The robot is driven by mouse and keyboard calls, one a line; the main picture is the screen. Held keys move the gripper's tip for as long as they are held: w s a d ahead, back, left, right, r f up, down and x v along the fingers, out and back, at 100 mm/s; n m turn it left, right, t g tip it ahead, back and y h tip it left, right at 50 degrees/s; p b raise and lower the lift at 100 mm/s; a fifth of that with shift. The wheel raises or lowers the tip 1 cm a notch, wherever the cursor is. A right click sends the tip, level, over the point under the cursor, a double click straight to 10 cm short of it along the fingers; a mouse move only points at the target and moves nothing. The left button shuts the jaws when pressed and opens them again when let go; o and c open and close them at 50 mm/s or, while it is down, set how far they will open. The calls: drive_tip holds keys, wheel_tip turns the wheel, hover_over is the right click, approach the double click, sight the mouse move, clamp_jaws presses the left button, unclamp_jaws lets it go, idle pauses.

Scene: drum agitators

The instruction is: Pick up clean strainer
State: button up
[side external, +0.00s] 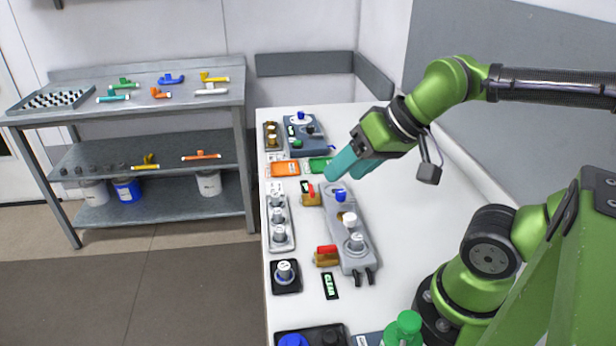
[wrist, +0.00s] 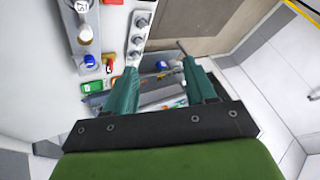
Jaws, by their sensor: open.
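No single piece is clearly marked as the clean strainer. Several grey-white cylindrical pieces stand upright in a light grey rack (side external: 281,239) on the table's left side, and the rack also shows in the wrist view (wrist: 134,42). Another such piece (side external: 285,270) stands on a black square base. A long grey fixture (side external: 345,213) carries a blue-topped, a white-topped and a grey piece. My gripper (side external: 333,174) is open and empty, above the table near the fixture's far end. Its teal fingers are spread apart in the wrist view (wrist: 158,67), with nothing between them.
An orange tray (side external: 285,168) and a green tray (side external: 320,165) lie beyond the fixture. Wooden blocks with red tops (side external: 327,256) stand beside it. A small black sign (side external: 330,286) has green lettering. A shelf unit (side external: 150,157) stands left.

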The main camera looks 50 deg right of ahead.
drive_tip(key=n+g+h, duration=0.2)
drive_tip(key=n+g, duration=0.2)
drive_tip(key=g, duration=0.3)
hover_over(276, 195)
wheel_tip(276, 195, down, 18)
drive_tip(key=shift+d+r, duration=0.1)
drive_tip(key=shift+r, duration=0.1)
drive_tip(key=shift+a+f, duration=0.2)
drive_tip(key=shift+f, duration=2.5)
drive_tip(key=shift+c, duration=0.4)
